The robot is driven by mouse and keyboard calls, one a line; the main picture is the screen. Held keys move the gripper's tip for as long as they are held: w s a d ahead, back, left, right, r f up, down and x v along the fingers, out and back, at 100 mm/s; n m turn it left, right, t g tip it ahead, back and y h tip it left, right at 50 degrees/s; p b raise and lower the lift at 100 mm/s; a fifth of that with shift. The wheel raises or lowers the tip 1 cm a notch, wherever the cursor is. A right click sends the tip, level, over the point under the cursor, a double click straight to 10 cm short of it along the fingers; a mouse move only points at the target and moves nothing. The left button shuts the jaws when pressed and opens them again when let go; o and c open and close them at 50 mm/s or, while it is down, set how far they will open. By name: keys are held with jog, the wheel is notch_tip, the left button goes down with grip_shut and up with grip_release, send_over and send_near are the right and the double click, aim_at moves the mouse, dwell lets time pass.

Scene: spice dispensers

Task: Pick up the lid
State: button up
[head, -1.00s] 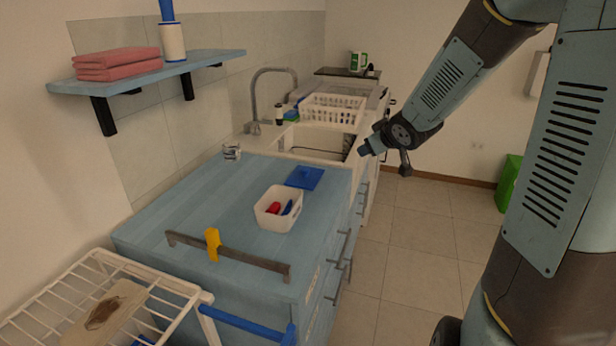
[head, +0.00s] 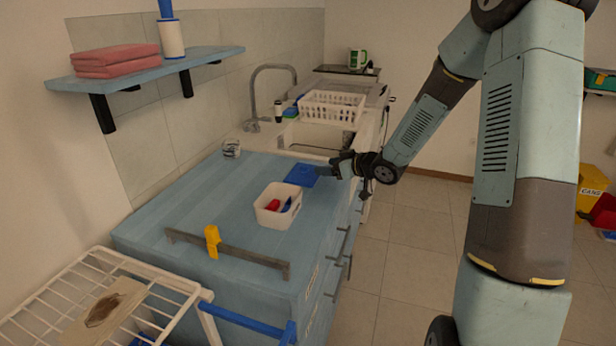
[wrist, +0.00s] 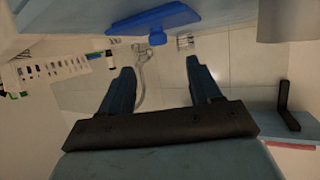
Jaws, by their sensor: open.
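The blue square lid (head: 302,175) lies on the blue countertop (head: 215,200), behind the white container. In the wrist view the lid (wrist: 160,20) shows at the top, edge-on, with a small blue knob on it; that view looks upside down. My gripper (head: 325,172) is at the lid's right side in the head view, close to its edge. Whether it touches the lid I cannot tell. In the wrist view my two fingers (wrist: 158,78) are spread apart with nothing between them, and the lid lies beyond their tips.
A white container (head: 278,206) with red and blue items stands just in front of the lid. A small jar (head: 231,148) is at the counter's back left. A sink (head: 318,138) with a tap and a white dish rack (head: 332,107) lie beyond. A grey rail (head: 250,258) runs along the front.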

aim_at(305, 166)
jog(key=x, duration=0.9)
jog(key=shift+w+r, duration=0.1)
jog(key=shift+r, duration=0.05)
jog(key=c, duration=1.1)
jog(key=shift+r, duration=0.1)
jog(key=shift+c, duration=0.2)
